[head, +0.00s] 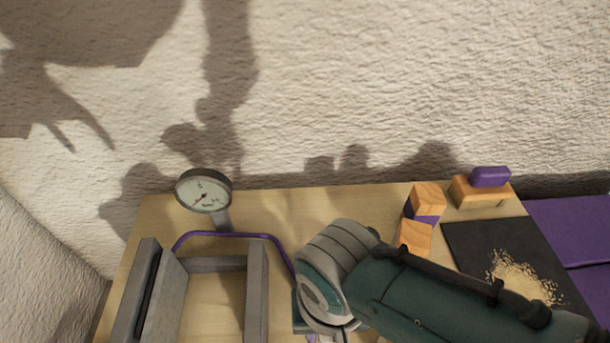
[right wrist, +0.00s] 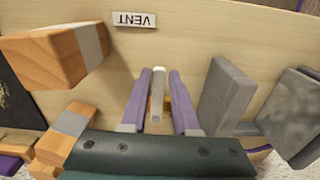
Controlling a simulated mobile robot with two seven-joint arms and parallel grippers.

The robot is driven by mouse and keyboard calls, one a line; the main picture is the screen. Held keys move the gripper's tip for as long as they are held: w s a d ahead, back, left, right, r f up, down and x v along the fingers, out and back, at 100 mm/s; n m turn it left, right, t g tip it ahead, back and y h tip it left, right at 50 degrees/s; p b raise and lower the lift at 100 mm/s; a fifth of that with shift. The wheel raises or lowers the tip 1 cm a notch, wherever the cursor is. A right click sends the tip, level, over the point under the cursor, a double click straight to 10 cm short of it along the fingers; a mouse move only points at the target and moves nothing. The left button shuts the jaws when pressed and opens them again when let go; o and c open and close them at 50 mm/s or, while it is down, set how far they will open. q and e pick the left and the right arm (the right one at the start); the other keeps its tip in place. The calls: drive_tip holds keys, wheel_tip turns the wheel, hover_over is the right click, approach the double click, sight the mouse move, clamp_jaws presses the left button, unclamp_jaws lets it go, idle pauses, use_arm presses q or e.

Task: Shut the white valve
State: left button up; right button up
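A pale white-grey bar (right wrist: 157,100), which looks like the white valve's lever, shows in the right wrist view. A small brass-coloured part lies beside its middle. My right gripper (right wrist: 161,73) has its two purple fingers on either side of the bar, with a visible gap on each side. It is open, and I see no contact. In the head view my right arm hides the valve and most of the gripper. My left gripper is not in view.
A white VENT label (right wrist: 134,20) is on the wood panel. A grey open frame (head: 256,290), a gauge (head: 203,191) and a purple pipe (head: 230,235) stand left of my arm. Wooden blocks (head: 426,197) and a black mat (head: 470,240) with crumbs lie to the right.

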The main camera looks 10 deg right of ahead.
sight(324, 338)
drive_tip(key=shift+o, duration=1.6)
wheel_tip(324, 338, up, 10)
drive_tip(key=p, duration=0.7)
